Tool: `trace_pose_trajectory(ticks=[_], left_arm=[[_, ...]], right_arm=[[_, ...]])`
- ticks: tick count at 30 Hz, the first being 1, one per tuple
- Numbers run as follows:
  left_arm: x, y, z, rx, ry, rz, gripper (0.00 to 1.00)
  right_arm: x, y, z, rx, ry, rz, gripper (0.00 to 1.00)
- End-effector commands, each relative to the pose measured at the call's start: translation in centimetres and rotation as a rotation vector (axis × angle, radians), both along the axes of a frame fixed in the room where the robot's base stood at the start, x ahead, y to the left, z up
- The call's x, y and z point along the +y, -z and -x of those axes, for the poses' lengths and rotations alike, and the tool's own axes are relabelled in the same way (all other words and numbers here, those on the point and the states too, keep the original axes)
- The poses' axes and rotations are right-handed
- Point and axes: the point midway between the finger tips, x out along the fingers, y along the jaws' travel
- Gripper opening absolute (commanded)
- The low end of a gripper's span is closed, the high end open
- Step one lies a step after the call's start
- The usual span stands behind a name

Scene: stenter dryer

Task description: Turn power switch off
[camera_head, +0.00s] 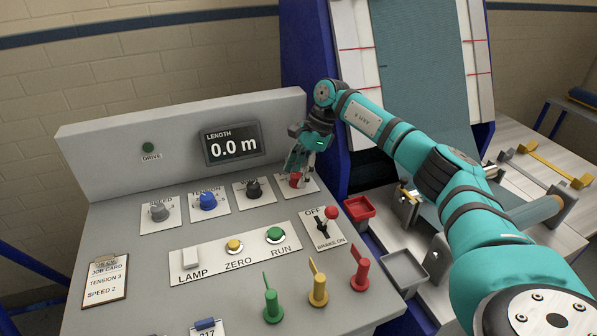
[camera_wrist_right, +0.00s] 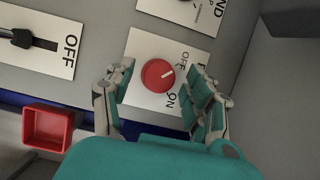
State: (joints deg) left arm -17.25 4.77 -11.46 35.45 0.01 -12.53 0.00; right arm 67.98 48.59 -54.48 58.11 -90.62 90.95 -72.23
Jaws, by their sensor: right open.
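The power switch is a round red knob (camera_head: 296,180) on a white plate at the right end of the knob row in the head view, partly hidden by my right gripper (camera_head: 301,164). In the right wrist view, the red knob (camera_wrist_right: 158,76) carries a white mark pointing right and slightly up, nearer the OFF label than ON. My right gripper is open, with its fingers on both sides of the knob. The left finger stands apart from it; the right finger is closer, and I cannot tell whether it touches. My left gripper is not in view.
Beside it on the panel are a black knob (camera_head: 254,188) and a blue knob (camera_head: 208,201). A brake lever with a red ball (camera_head: 331,213) stands just in front. A red tray (camera_head: 359,208) sits off the panel's right edge. A raised display (camera_head: 233,144) stands behind.

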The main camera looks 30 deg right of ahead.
Motion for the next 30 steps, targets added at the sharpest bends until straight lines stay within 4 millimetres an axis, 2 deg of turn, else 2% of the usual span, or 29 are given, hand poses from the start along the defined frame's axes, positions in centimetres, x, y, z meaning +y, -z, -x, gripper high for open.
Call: trace_pose_trajectory(ticks=[5,12,18,23,30], left_arm=[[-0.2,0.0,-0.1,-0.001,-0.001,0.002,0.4],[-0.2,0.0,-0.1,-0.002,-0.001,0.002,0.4],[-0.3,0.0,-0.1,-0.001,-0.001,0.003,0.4],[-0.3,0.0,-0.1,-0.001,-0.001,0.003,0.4],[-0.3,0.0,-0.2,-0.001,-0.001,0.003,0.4]], right_arm=[[-0.9,-2.3,0.1,-0.005,0.002,0.0,0.55],[-2.9,-7.1,0.6,-0.005,0.004,0.0,0.55],[-4.1,-10.0,0.8,-0.003,0.002,0.0,0.55],[-4.5,-10.9,1.0,-0.001,0.002,0.0,0.55],[-4.5,-11.0,1.0,-0.002,0.001,0.0,0.55]])
